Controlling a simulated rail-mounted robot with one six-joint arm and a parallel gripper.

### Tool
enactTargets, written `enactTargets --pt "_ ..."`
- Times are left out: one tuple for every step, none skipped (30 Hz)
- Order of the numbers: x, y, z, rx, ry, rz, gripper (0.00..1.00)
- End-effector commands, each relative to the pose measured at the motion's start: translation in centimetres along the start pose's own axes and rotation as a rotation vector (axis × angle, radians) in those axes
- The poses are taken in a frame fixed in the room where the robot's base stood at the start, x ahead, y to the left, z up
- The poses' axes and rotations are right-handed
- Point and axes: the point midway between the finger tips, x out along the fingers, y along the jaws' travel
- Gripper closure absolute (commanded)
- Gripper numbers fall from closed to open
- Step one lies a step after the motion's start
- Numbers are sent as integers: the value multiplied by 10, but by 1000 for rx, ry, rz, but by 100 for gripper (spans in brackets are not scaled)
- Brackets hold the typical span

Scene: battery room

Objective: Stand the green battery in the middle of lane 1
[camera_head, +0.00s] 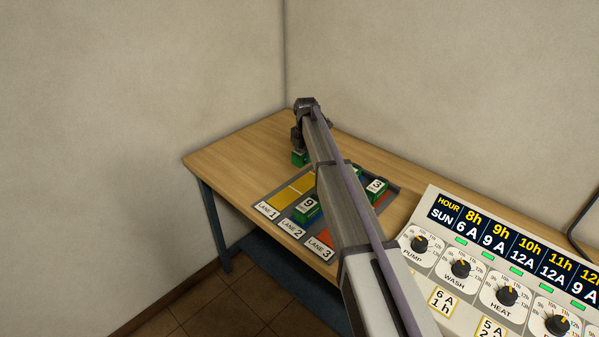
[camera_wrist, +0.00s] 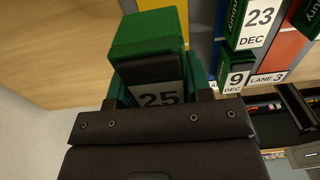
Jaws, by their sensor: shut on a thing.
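A green battery (camera_wrist: 148,35) with a label reading 25 is held in my gripper (camera_wrist: 152,78) in the wrist view. In the head view the same battery (camera_head: 298,158) shows just below my gripper (camera_head: 300,143), behind the lane board. I cannot tell whether it touches the table. My arm hides part of the board.
A green battery labelled 9 (camera_head: 307,209) stands at the front of blue lane 2, with one labelled 23 (camera_wrist: 257,22) behind it. Another, labelled 3 (camera_head: 377,186), is by red lane 3. A control panel (camera_head: 490,260) stands at right. The wooden table (camera_head: 225,160) is clear at left.

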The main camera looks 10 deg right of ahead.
Motion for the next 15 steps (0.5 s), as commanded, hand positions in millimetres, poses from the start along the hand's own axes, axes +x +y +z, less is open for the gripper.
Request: enactTargets --pt "0 -1 0 -6 0 0 98" --pt "0 -1 0 -14 0 0 98" --pt "1 -1 0 -19 0 0 98" --pt "3 -1 0 -19 0 0 98" --pt "6 -1 0 -19 0 0 98" --pt "13 -1 0 -19 0 0 98" --pt "20 0 0 -19 0 0 98" --pt "27 0 0 -19 0 0 98" --pt "38 0 0 -18 0 0 98" --pt "46 0 0 -18 0 0 98" --pt "54 0 0 -18 0 0 98" --pt "62 0 0 -18 0 0 98" --pt "66 0 0 -18 0 0 98" --pt "68 0 0 -18 0 0 98" --pt "68 0 0 -18 0 0 98"
